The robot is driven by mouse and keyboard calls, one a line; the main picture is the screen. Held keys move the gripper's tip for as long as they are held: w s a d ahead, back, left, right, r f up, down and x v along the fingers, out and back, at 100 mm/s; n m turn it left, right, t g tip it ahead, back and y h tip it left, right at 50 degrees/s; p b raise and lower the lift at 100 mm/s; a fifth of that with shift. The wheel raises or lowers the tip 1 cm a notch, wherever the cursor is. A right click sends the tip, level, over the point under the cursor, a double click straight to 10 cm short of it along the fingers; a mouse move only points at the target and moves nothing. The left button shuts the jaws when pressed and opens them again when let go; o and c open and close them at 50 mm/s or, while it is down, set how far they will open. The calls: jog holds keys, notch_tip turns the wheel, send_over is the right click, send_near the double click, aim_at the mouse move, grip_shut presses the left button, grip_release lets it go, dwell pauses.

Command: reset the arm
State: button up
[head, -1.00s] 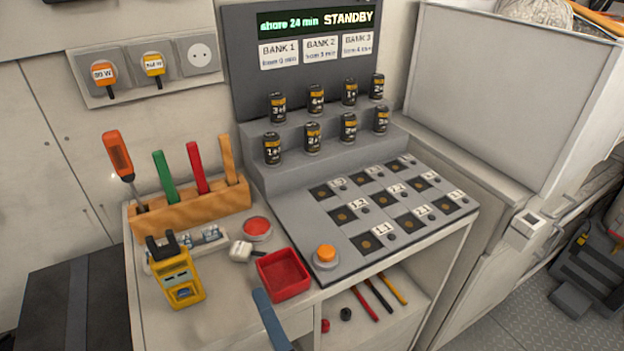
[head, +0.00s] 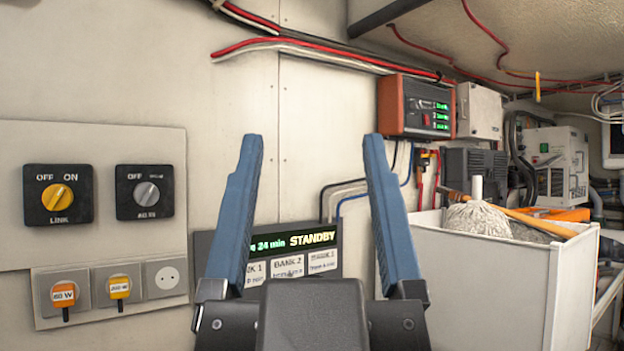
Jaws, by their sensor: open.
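My gripper (head: 314,150) is raised in front of the camera with its two blue fingers wide apart and pointing up. Nothing is between the fingers. Behind it, the dark display panel (head: 205,246) reads STANDBY and is partly covered by the left finger and the gripper body. The charging bench below is out of view.
Left on the wall are a yellow LINK switch (head: 58,194), a second grey switch (head: 145,192) and a socket strip (head: 110,290) with two orange plugs. To the right are a red-framed charger box (head: 417,106) and a white bin (head: 480,285) holding a mop head (head: 478,219).

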notch_tip(320, 180, up, 14)
jog(key=p, duration=1.3)
jog(key=shift+f+p, duration=0.15)
jog(key=shift+p, duration=0.25)
jog(key=shift+a, duration=0.1)
